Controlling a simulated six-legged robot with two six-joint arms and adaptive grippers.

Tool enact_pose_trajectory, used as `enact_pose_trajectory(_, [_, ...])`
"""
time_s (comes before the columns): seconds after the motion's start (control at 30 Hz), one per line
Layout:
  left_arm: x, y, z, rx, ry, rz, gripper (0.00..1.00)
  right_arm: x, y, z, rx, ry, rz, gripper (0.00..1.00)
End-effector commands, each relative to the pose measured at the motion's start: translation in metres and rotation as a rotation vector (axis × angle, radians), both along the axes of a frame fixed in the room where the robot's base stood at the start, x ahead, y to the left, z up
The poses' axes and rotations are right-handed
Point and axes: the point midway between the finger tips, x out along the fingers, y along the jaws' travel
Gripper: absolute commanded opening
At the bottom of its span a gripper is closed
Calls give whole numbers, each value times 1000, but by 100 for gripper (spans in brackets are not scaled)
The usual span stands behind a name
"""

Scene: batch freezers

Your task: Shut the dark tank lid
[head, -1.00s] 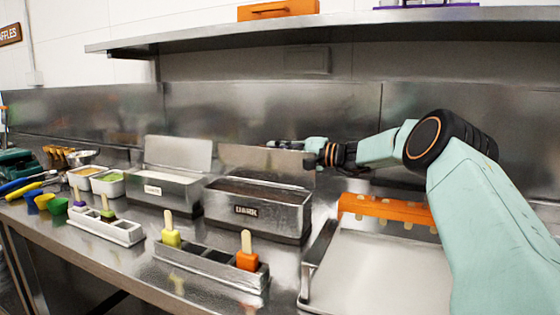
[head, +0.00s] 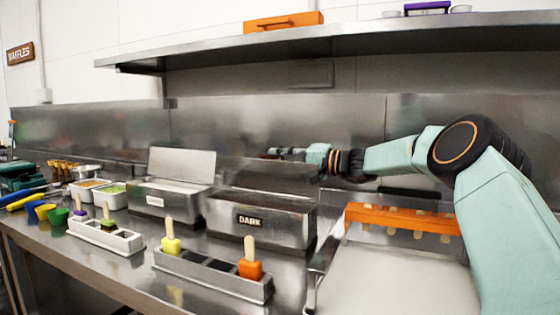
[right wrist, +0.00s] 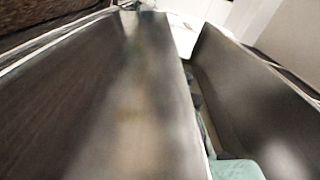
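The dark tank (head: 272,223), a steel box with a DARK label, stands on the counter in the middle of the head view. Its steel lid (head: 245,176) is raised along the back edge, open. My right gripper (head: 272,153) reaches in from the right at the lid's top edge, and part of it is hidden behind the lid. I cannot tell whether it touches the lid or whether its fingers are open. In the right wrist view a large steel panel (right wrist: 110,95) fills the left and middle, very close. My left gripper is not in view.
A second tank (head: 165,199) with its lid up stands to the left. A stick holder (head: 215,273) with yellow and orange pops is in front. An orange mould (head: 405,219) lies at right under my right arm. A steel shelf (head: 400,38) runs above.

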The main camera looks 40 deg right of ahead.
Motion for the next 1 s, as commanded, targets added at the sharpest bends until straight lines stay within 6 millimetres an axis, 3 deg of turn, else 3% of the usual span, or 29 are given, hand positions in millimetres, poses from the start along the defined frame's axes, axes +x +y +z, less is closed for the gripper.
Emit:
enact_pose_trajectory(0.2, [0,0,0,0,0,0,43,0,1,-1,1,2,2,38])
enact_pose_trajectory(0.53, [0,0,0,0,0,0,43,-3,-1,-2,2,4,2,38])
enact_pose_trajectory(1.0, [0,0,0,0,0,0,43,-55,-28,0,4,0,1,38])
